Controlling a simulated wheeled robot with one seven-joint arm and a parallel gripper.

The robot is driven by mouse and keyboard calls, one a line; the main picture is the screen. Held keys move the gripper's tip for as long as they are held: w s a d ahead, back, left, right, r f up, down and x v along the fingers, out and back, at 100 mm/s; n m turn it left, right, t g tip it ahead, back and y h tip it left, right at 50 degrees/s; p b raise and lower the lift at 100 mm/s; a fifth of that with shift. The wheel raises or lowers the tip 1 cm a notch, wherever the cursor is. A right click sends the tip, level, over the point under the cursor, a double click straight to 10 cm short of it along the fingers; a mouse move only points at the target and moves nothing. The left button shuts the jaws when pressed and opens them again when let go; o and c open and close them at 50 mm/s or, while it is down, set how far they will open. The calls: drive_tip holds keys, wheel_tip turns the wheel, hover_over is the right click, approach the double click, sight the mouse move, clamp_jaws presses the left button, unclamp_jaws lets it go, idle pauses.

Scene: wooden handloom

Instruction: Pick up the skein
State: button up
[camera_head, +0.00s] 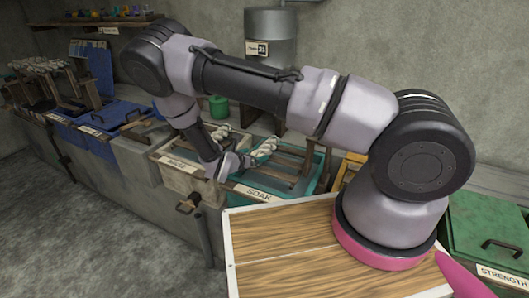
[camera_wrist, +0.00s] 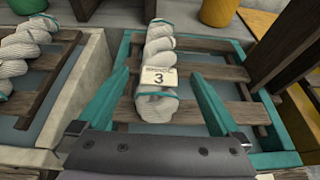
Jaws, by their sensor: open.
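A white twisted skein (camera_wrist: 158,55) with teal ties and a tag marked 3 lies on wooden slats across a teal tub (camera_wrist: 268,102). In the head view the skein (camera_head: 265,149) shows on the tub (camera_head: 317,170) labelled SOAK. My gripper (camera_wrist: 158,78) is open and empty above the tub. In the wrist view its two teal fingers stand to the left and right of the skein's near part, with a gap on each side. I cannot tell how far the fingertips are above it. In the head view my arm hides much of the gripper.
A second white skein (camera_wrist: 25,50) lies on the pale tub (camera_wrist: 70,95) to the left. A dark wooden post (camera_wrist: 287,45) stands on the right. A blue tub (camera_head: 95,125) is farther left. A wooden board (camera_head: 280,240) and green box (camera_head: 490,230) are nearer.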

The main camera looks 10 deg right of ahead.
sight(261, 153)
drive_tip(key=x, duration=0.6)
drive_tip(key=shift+s+a+f, duration=0.1)
drive_tip(key=shift+a+f, duration=0.05)
drive_tip(key=shift+f, duration=0.15)
drive_tip(key=c, duration=1.5)
drive_tip(key=shift+r, duration=0.1)
